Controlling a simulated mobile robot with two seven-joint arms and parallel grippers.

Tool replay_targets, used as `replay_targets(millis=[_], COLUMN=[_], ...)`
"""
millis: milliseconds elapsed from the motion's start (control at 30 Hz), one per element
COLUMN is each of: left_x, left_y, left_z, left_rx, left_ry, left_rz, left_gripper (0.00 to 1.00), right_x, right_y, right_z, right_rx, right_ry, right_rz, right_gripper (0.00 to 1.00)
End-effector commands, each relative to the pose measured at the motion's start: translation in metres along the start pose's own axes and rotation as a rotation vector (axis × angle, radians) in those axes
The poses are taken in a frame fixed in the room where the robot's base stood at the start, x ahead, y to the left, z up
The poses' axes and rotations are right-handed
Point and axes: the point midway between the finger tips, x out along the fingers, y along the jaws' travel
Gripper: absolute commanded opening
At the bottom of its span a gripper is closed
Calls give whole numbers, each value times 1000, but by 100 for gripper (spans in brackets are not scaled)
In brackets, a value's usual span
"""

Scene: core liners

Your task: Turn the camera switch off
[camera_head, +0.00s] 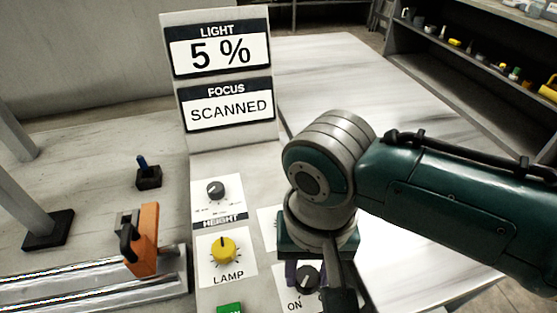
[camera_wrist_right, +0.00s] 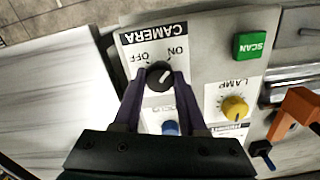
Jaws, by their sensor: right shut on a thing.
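The camera switch is a black round knob (camera_wrist_right: 158,76) on a white label marked CAMERA, ON and OFF, which reads upside down in the right wrist view. Its white mark points toward ON. It also shows in the head view (camera_head: 308,277), partly hidden by my right arm. My right gripper (camera_wrist_right: 160,78) has its dark purple fingers on both sides of the knob and is shut on it. In the head view the right gripper (camera_head: 307,280) reaches down to the panel, and its fingers are mostly hidden. My left gripper is in neither view.
Close to the knob are a yellow LAMP knob (camera_head: 223,250), a green SCAN button (camera_wrist_right: 256,45) and a blue knob (camera_wrist_right: 171,128). A HEIGHT knob (camera_head: 215,190) sits farther up the panel. A display (camera_head: 218,70) reads LIGHT 5 % and FOCUS SCANNED. An orange bracket (camera_head: 146,240) stands left on a rail.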

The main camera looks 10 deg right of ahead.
Motion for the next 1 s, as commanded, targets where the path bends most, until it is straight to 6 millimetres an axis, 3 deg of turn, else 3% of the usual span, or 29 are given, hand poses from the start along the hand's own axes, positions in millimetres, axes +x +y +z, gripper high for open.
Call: replay_targets(millis=[467,1000], left_x=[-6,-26], left_y=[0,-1], left_z=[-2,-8], left_rx=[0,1], left_ry=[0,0], left_rz=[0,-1], left_gripper=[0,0], right_x=[-2,-2], right_y=[0,0], right_z=[0,0], right_rx=[-87,-553], right_ry=[-1,-2], right_rz=[0,0], right_gripper=[0,0])
